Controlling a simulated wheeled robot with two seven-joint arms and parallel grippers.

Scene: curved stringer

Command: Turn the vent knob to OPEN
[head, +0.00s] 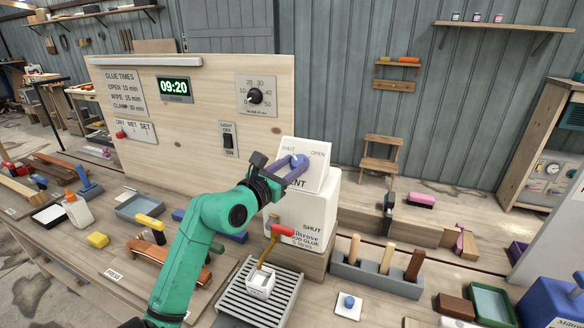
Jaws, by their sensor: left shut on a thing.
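The vent knob (299,160) is blue and sits on the sloped white face of the vent panel (318,178), on top of a white glue tank (325,215). The panel reads SHUT at upper left and OPEN at upper right. My left gripper (294,167), on the green arm, reaches the knob from the lower left. Its purple fingers are shut on the knob and cover part of it, along with part of the VENT label. I cannot tell which mark the knob points to. My right gripper is not in view.
A grey rack (375,278) of wooden-handled tools stands at right. A wooden board (190,110) with a clock and dial rises behind the arm.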

